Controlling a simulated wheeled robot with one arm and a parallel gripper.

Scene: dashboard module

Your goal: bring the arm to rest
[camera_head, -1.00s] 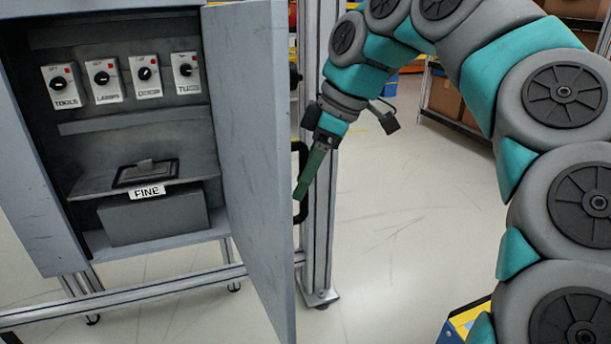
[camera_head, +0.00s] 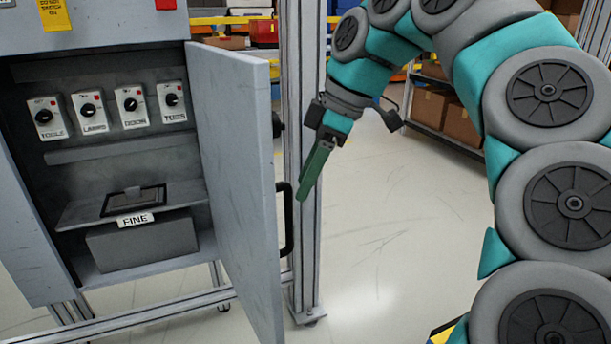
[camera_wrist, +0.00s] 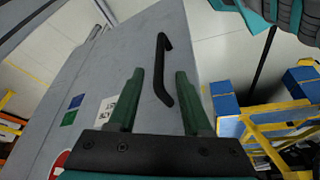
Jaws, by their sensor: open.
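My gripper (camera_head: 308,190) is on the end of my teal and grey arm, to the right of the cabinet's open door (camera_head: 235,190). In the wrist view its two green fingers (camera_wrist: 157,100) stand apart with nothing between them. The black door handle (camera_wrist: 163,70) shows ahead of the fingers, and in the head view the handle (camera_head: 288,220) is just left of the fingertips. The gripper looks clear of it, though the exact gap is hard to tell.
The open cabinet holds several labelled knob switches (camera_head: 90,110) and a grey box marked FINE (camera_head: 140,240). A metal post (camera_head: 305,265) stands beside the door. Shelves with brown boxes (camera_head: 445,110) are at the back. The floor right of the post is clear.

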